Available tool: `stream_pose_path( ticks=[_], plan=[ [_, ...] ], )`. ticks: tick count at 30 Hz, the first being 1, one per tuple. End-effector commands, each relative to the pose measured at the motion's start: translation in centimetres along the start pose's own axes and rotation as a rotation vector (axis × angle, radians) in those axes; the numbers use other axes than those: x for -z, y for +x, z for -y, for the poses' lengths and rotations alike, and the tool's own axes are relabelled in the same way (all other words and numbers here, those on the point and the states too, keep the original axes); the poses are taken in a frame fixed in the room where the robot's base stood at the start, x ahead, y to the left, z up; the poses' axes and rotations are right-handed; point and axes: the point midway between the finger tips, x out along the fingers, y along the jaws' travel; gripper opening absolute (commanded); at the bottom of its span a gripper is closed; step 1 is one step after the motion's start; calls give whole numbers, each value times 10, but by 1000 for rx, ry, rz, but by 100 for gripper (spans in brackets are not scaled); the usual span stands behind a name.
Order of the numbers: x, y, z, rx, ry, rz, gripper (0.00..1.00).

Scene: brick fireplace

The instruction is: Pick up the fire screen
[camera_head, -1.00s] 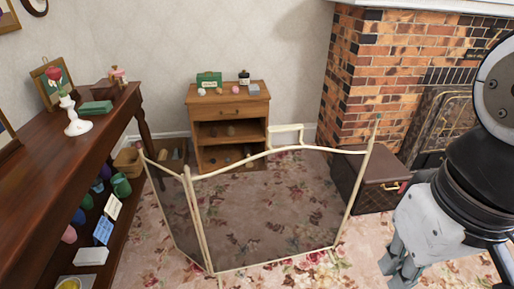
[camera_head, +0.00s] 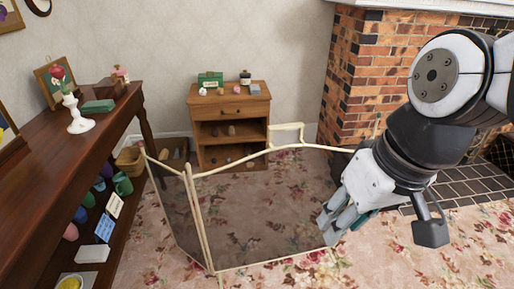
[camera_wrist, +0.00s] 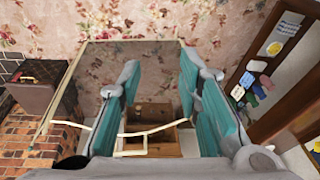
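The fire screen (camera_head: 262,215) has a cream metal frame, dark see-through mesh panels and a small loop handle (camera_head: 287,127) on its top rail. It stands upright on the floral carpet, with a narrower panel angled at the left. My gripper (camera_head: 333,222) overlaps the screen's right end in the head view and hides part of its right post. In the wrist view, my gripper (camera_wrist: 158,65) has its two teal-padded fingers well apart with nothing held. The screen's top rail (camera_wrist: 150,131) and handle (camera_wrist: 131,151) show below, between and left of the fingers.
A wooden cabinet (camera_head: 231,135) with small items stands behind the screen. A long dark table (camera_head: 60,140) with shelves below runs along the left. The brick fireplace (camera_head: 365,85) is at the right. A brown chest (camera_wrist: 38,88) shows in the wrist view. Carpet is clear in front.

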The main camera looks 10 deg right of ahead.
Motion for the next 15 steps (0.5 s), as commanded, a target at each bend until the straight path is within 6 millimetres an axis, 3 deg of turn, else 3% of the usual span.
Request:
stream_pose_path(
  ticks=[1, 6, 15],
  plan=[
    [22, 12, 4, 22, -30, -23, 32],
    [92, 50, 10, 42, -109, -144, 32],
    [191, 128, -4, -121, -235, -330, 32]
  ],
)
